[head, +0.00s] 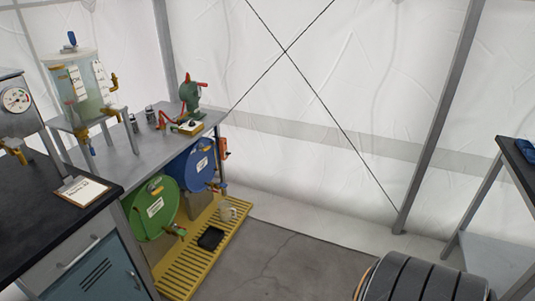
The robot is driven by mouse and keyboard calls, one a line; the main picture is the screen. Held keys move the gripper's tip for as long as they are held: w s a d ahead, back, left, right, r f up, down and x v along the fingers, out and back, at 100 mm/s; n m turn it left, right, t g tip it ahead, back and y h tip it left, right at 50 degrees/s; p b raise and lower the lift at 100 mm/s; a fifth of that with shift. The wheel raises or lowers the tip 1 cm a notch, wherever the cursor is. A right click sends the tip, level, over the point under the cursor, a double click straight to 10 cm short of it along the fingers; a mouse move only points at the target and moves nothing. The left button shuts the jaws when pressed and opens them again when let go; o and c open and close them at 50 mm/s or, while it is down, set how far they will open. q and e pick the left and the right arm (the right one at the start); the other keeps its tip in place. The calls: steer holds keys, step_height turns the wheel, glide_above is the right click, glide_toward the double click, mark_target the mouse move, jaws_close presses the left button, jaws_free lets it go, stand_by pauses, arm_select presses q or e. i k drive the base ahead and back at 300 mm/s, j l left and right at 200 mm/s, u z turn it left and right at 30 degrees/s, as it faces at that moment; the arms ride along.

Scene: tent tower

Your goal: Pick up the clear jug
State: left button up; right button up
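A small clear, pale jug (227,211) stands on the yellow slatted drip tray (182,264) on the floor, in the head view. It is in front of the blue drum (196,164) and close to that drum's tap. It is small in the view, so its handle and contents cannot be made out clearly. Neither of my grippers is in view.
A black shallow tray (210,238) lies near the jug, and a green drum (153,207) is left of it. A grey bench (110,165) stands above the drums. The concrete floor (290,262) right of the drip tray is clear. A dark ribbed round shape (425,280) fills the lower right.

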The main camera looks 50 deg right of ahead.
mark_target(225, 207)
steer(key=z, duration=1.2)
steer(key=i+l, duration=0.2)
steer(key=i, duration=0.1)
